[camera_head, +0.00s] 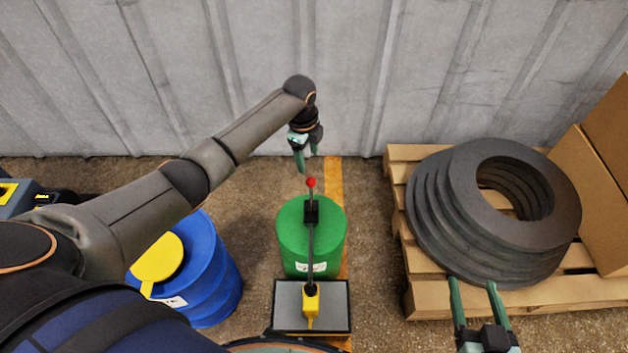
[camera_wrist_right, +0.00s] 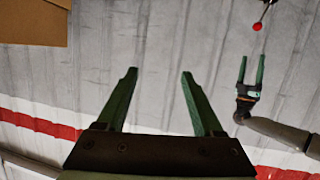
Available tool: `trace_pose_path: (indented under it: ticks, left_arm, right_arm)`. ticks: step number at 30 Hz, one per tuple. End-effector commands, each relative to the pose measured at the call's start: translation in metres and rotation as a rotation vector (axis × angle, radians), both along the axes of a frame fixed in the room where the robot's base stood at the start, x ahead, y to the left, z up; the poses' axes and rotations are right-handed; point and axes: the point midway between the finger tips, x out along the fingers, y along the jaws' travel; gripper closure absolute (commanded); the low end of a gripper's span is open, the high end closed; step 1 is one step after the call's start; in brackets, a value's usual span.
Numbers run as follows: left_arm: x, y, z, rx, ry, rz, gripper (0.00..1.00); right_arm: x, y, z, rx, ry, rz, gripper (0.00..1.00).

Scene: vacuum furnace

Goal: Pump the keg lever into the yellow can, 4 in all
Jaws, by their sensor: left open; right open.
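The green keg (camera_head: 293,240) stands on the floor at centre, with a dark pump on top and a lever ending in a red knob (camera_head: 311,182). A dark spout runs from the pump to the small yellow can (camera_head: 311,304) on a grey tray (camera_head: 338,318). My left gripper (camera_head: 306,168) is open and empty, its fingers pointing down just above the red knob in the picture. The right wrist view shows the knob (camera_wrist_right: 257,27) just beyond its fingertips (camera_wrist_right: 252,58), apart from them. My right gripper (camera_head: 472,283) is open and empty at the lower right; it also shows in the right wrist view (camera_wrist_right: 160,73).
A blue drum (camera_head: 215,275) with a yellow funnel-like top (camera_head: 158,258) stands left of the keg, under my left arm. A pallet (camera_head: 420,300) with stacked dark rings (camera_head: 450,225) and cardboard (camera_head: 590,200) is at right. A corrugated wall (camera_head: 350,80) closes the back.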

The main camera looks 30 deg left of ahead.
Motion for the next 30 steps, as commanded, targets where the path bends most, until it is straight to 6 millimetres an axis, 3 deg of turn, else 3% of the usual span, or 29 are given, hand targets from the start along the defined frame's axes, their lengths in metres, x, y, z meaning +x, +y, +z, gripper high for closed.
trace_pose_path:
  ticks: [14, 23, 30]
  left_arm:
    - [0.006, -0.001, -0.045, 0.001, -0.002, 0.001, 0.31]
    - [0.009, -0.001, -0.070, 0.000, -0.002, 0.000, 0.31]
    - [0.011, -0.001, -0.087, 0.000, -0.002, 0.001, 0.31]
  right_arm:
    - [0.018, 0.003, 0.100, 0.004, -0.422, 0.042, 0.31]
    - [0.005, 0.008, 0.165, 0.007, -0.698, 0.081, 0.31]
    - [-0.017, 0.013, 0.212, 0.009, -0.916, 0.121, 0.31]
